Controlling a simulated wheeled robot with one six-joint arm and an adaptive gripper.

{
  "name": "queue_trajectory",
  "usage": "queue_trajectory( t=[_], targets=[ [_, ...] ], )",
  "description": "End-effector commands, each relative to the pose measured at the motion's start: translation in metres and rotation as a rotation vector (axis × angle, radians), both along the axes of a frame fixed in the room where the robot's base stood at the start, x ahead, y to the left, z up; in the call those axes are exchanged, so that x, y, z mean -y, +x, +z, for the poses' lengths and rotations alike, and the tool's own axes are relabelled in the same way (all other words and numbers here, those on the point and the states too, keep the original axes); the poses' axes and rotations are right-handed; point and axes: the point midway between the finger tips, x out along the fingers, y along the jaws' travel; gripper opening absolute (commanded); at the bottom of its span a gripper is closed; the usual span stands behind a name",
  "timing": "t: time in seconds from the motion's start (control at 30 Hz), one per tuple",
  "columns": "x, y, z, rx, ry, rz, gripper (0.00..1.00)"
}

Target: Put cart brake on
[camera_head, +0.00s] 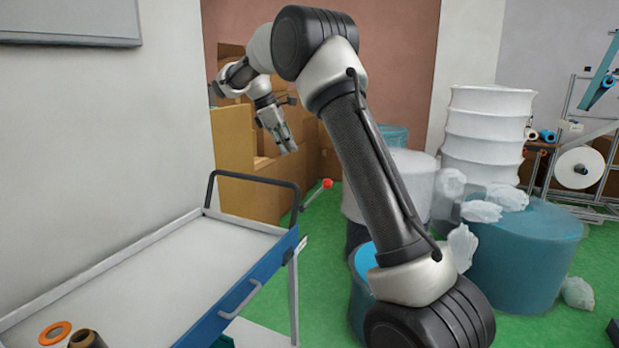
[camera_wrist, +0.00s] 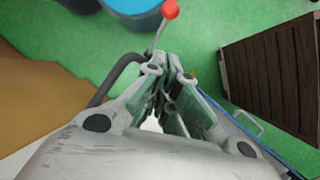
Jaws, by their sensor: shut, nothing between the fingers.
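The cart (camera_head: 213,226) has a pale tray top, a blue side and a black push handle (camera_head: 250,179) at its far end. The brake lever is a thin grey rod with a red knob (camera_head: 327,184), tilted outward beside the handle. In the wrist view the red knob (camera_wrist: 170,9) is at the top edge, beyond my fingertips. My gripper (camera_head: 290,148) is in the air above and left of the knob in the head view, pointing down. It is shut and empty, apart from the lever. In the wrist view its fingers (camera_wrist: 165,75) come together below the knob.
Cardboard boxes (camera_head: 248,190) stand behind the cart. Blue drums (camera_head: 525,250) and plastic-wrapped stacks stand to the right. A dark brown slatted object (camera_wrist: 270,75) is at the right of the wrist view. Rolls lie on the cart's near end. Green floor (camera_head: 322,265) beside the cart is clear.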

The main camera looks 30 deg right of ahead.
Motion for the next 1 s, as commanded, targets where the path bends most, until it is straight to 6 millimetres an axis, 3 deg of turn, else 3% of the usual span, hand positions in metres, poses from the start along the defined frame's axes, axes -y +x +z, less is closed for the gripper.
queue_trajectory(
  t=[0.27,0.73,1.0],
  targets=[
    [0.004,0.000,-0.008,0.000,0.000,-0.002,0.00],
    [0.042,-0.006,-0.091,-0.002,0.001,-0.002,0.00],
    [0.070,-0.018,-0.104,0.002,0.001,-0.003,0.00]
  ],
)
